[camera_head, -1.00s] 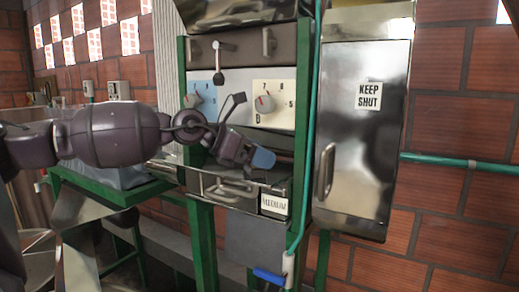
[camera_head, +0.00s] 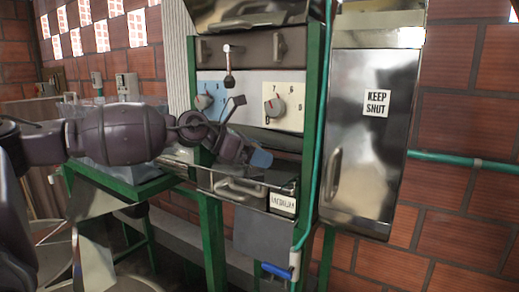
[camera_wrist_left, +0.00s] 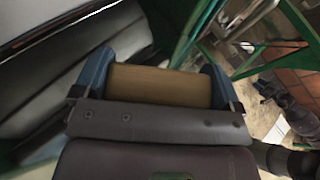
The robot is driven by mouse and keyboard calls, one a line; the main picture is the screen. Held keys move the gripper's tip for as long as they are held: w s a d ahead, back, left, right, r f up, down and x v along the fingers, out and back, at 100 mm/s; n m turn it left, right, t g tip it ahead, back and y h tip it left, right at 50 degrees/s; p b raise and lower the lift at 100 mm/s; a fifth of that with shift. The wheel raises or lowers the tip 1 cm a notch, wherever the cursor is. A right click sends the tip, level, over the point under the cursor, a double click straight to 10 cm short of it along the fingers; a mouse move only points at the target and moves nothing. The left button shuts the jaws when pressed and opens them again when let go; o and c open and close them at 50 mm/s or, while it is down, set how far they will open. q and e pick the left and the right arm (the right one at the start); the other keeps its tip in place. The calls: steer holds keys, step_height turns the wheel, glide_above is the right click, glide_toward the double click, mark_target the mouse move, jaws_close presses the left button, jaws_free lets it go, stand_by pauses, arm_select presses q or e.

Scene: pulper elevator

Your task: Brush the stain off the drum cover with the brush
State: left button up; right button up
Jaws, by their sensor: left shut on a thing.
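My left gripper (camera_head: 258,158) is in front of the machine, just above the drawer-like metal tray. In the left wrist view its two blue fingers (camera_wrist_left: 155,75) are shut on a wooden block, which looks like the brush (camera_wrist_left: 160,87). The bristles are hidden. A curved shiny metal cover (camera_head: 255,10) at the top of the machine may be the drum cover, but I cannot be sure. I cannot make out a stain. My right gripper is not in view.
A panel with two dials (camera_head: 272,105) and a lever sits behind the gripper. The tray (camera_head: 235,188) has a handle and a label. A steel cabinet (camera_head: 372,140) marked KEEP SHUT stands to the right. Green posts (camera_head: 212,235) and a hose (camera_head: 316,130) are close by.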

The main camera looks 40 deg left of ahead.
arm_select(q)
steer(key=shift+s+a+f+p, duration=0.15)
steer(key=shift+a+p, duration=0.35)
steer(key=shift+a, duration=0.8)
steer(key=shift+s+a+r+p, duration=0.1)
steer(key=shift+a+p, duration=0.1)
steer(key=shift+a, duration=0.6)
steer(key=shift+s+a+r+p, duration=0.1)
steer(key=shift+a+p, duration=0.05)
steer(key=shift+a, duration=0.6)
steer(key=shift+r, duration=0.1)
steer(key=shift+s+d+r+p, duration=0.15)
steer(key=shift+s+r+p, duration=0.8)
steer(key=shift+p, duration=0.3)
steer(key=shift+s, duration=0.1)
